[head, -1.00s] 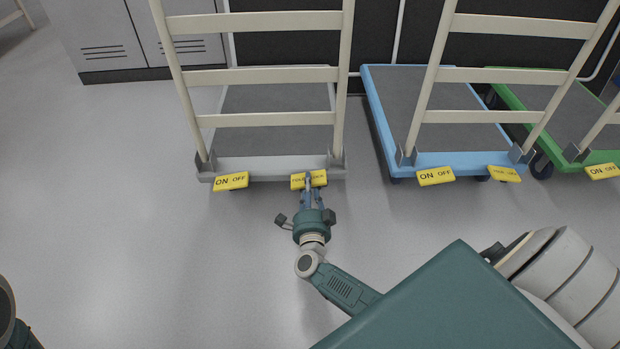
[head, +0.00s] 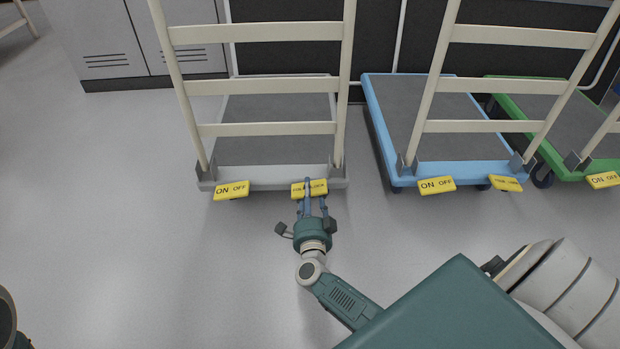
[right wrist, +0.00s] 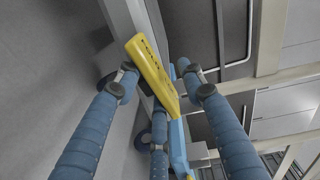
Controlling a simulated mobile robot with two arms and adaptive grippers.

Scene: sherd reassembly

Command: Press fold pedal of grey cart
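The grey cart (head: 264,184) stands at left centre in the head view, with its cream rail frame upright. Its yellow fold pedal (head: 299,189) sticks out at the right of its front edge, and its ON OFF pedal (head: 231,190) at the left. My right gripper (head: 312,197) is at the fold pedal, and one finger covers part of the lettering. In the right wrist view the blue fingers stand apart, with the yellow pedal (right wrist: 150,70) showing between them. I cannot tell whether a finger touches it. My left gripper is not in view.
A blue cart (head: 455,168) stands to the right, with its own yellow pedals, and a green cart (head: 592,172) beyond it. Grey lockers (head: 110,45) are behind at the left. The floor (head: 130,200) in front and to the left is clear.

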